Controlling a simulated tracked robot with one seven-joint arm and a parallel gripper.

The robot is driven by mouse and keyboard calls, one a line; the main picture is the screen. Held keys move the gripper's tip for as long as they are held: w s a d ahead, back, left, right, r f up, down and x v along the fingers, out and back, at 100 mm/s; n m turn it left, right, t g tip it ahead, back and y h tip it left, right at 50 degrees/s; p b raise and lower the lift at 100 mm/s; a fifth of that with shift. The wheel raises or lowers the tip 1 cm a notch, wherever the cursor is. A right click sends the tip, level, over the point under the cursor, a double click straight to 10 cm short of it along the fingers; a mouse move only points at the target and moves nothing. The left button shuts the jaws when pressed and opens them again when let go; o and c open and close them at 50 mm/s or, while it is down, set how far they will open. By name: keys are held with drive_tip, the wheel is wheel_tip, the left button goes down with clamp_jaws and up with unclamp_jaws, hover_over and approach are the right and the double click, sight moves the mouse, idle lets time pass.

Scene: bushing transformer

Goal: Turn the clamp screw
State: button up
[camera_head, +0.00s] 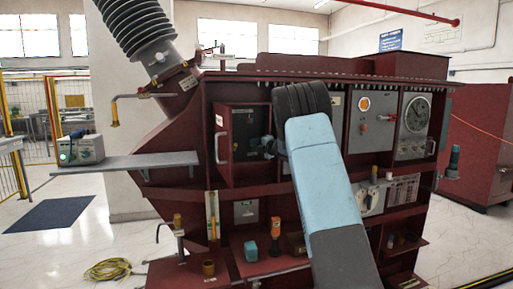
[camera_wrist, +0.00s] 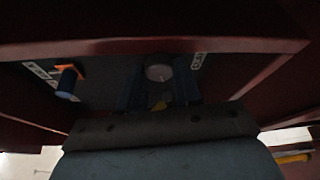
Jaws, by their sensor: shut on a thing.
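My gripper (camera_head: 268,147) reaches into an open red compartment (camera_head: 243,117) in the middle of the transformer cabinet in the head view. In the dark wrist view, my gripper (camera_wrist: 158,82) has its two dark blue fingers on either side of a round grey screw head (camera_wrist: 158,72), which looks like the clamp screw. It is shut on this screw. A small yellowish part (camera_wrist: 158,104) shows between the fingers, too dim to name. In the head view the screw is hidden by my gripper and arm.
The compartment's red rim (camera_wrist: 160,47) runs close by. A grey shelf (camera_head: 125,162) juts out left. A gauge (camera_head: 416,114) and panel (camera_head: 371,121) are to the right of my arm.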

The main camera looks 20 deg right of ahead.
drive_tip(key=shift+a+f+n+g+h, duration=0.15)
drive_tip(key=shift+n+g+h, duration=0.4)
drive_tip(key=shift+n, duration=1.05)
drive_tip(key=o, duration=1)
drive_tip(key=shift+s+d+r, duration=0.3)
drive_tip(key=shift+s+d, duration=0.05)
drive_tip(key=shift+s, duration=0.25)
drive_tip(key=v, duration=1.2)
drive_tip(key=shift+s+f, duration=0.1)
drive_tip(key=shift+s, duration=0.15)
drive_tip(key=shift+o, duration=0.2)
